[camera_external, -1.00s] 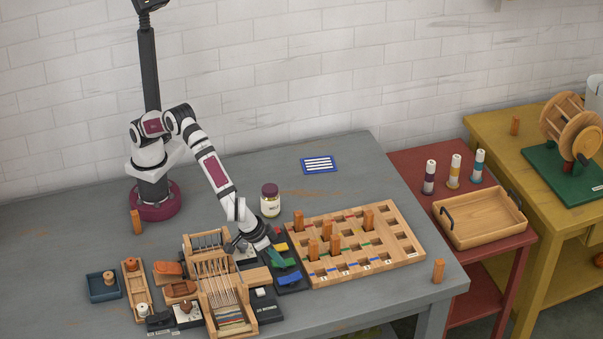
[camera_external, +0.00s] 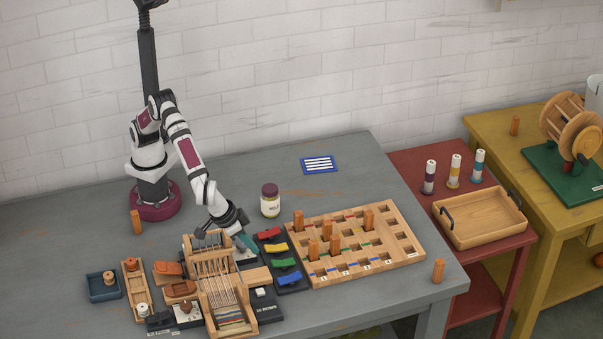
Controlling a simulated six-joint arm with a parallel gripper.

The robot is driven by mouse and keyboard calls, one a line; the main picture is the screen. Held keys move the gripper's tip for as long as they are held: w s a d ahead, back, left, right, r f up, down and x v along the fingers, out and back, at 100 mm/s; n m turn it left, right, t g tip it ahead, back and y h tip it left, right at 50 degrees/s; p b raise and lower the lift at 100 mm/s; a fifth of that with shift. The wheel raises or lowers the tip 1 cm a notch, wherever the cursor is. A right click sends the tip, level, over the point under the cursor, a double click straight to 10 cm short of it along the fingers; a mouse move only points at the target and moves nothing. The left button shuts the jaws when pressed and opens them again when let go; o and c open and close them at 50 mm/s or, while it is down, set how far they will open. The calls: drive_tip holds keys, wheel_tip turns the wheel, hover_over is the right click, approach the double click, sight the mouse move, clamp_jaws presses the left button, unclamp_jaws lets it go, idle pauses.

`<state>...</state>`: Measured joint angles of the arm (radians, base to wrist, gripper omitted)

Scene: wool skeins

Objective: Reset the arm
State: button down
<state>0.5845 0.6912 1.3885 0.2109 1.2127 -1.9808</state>
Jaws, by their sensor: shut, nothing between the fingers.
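My gripper (camera_external: 248,243) is above the table, just behind and right of the small wooden loom (camera_external: 228,305). Its fingers are shut and hold nothing. It is close to the black rack (camera_external: 292,284) with red, yellow, green and blue pieces. I cannot tell whether the fingertips touch anything there.
A wooden slotted board (camera_external: 405,256) with several upright orange pegs stands to the right. A lidded jar (camera_external: 270,201) is behind the rack. Small trays and wooden tools crowd the left front, including a blue tray (camera_external: 103,292).

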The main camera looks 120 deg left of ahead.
drive_tip(key=s+a+r+m+g, duration=0.1)
drive_tip(key=s+a+r+m, duration=0.25)
drive_tip(key=s+a, duration=0.4)
drive_tip(key=s+a+r+m+g, duration=0.1)
drive_tip(key=s+a+r+m, duration=0.2)
drive_tip(key=s+a+r, duration=0.35)
drive_tip(key=s+a+f+m+g+h, duration=0.1)
drive_tip(key=s+a+m, duration=0.3)
drive_tip(key=s, duration=0.6)
drive_tip(key=s+a+f+m+g+h, duration=0.1)
drive_tip(key=s+a+f+m, duration=0.2)
drive_tip(key=s, duration=0.7)
drive_tip(key=shift+a+f+m, duration=0.15)
drive_tip(key=shift+a+m, duration=0.4)
drive_tip(key=shift+a, duration=0.1)
drive_tip(key=shift+w, duration=0.1)
